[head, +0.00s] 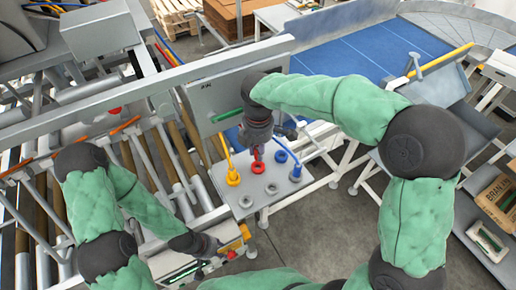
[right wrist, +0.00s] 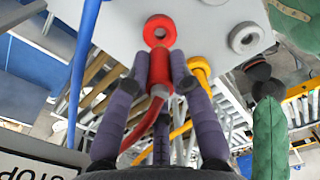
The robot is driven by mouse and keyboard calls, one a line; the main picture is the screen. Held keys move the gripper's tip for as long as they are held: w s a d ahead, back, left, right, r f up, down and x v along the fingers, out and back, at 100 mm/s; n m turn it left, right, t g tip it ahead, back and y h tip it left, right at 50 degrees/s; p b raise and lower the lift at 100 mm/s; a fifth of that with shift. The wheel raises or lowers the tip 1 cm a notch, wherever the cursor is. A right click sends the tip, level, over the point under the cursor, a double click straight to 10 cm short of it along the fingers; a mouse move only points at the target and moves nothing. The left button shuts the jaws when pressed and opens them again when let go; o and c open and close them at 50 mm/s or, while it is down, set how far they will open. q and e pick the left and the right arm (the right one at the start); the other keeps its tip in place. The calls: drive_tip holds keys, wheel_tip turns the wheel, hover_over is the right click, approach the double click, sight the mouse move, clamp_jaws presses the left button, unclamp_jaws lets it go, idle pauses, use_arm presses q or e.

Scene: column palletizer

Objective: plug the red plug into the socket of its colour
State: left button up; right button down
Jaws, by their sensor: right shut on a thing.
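My right gripper (head: 258,148) is shut on the red plug (right wrist: 160,82), with its purple-grey fingers on either side. A red cable trails back from the plug in the right wrist view. The red socket (head: 258,167) is a ring on the light grey panel (head: 226,199); it also shows in the right wrist view (right wrist: 148,31). The plug is close to the red socket, and in the right wrist view a small gap shows between them. My left gripper (head: 215,246) is low, near the panel's front; its fingers are too small to read.
A grey box (head: 222,98) stands behind. Roller conveyors fill the left, and a blue belt (head: 345,54) lies behind.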

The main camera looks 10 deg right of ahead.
drive_tip(key=shift+f+b, duration=1.35)
drive_tip(key=shift+f, duration=1)
idle(2.9)
drive_tip(key=c, duration=1)
unclamp_jaws()
wheel_tip(320, 180, up, 12)
drive_tip(key=shift+r, duration=0.1)
